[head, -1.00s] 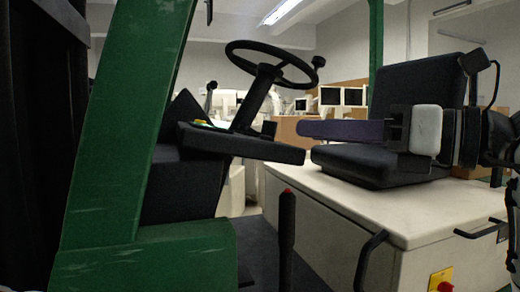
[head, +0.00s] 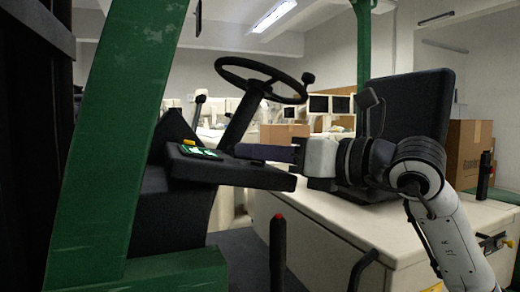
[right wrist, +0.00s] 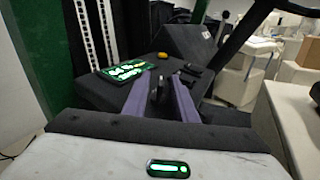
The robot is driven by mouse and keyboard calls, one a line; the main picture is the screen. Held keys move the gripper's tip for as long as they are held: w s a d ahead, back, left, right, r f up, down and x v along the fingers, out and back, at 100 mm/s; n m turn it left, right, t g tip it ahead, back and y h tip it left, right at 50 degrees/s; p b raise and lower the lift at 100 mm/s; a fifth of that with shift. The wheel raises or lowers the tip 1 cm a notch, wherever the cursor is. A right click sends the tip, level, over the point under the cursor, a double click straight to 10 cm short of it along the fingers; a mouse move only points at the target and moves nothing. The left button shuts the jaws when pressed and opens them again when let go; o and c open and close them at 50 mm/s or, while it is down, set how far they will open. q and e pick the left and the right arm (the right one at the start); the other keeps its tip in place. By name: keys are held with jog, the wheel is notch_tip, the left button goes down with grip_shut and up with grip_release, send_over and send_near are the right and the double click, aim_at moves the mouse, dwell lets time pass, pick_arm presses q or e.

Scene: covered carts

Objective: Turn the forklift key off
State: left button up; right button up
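The forklift's dark dashboard (head: 225,172) carries a lit green panel (head: 200,152) and shows in the right wrist view with the same panel (right wrist: 126,71). My right gripper (head: 240,151) reaches in from the right over the dashboard, below the steering wheel. In the right wrist view its two purple fingers (right wrist: 160,88) are apart and point at the dashboard. A small dark upright piece (right wrist: 157,90), perhaps the key, shows in the gap between them. I cannot tell whether the fingers touch it. My left gripper is not in view.
The steering wheel (head: 263,80) and its column stand just above and behind my right gripper. The black seat (head: 417,110) is behind my right arm. A red-tipped lever (head: 278,250) rises in front. The green post (head: 115,130) stands at the left. A yellow knob (right wrist: 163,55) sits near the panel.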

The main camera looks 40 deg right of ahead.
jog(key=shift+c, duration=0.3)
grip_shut()
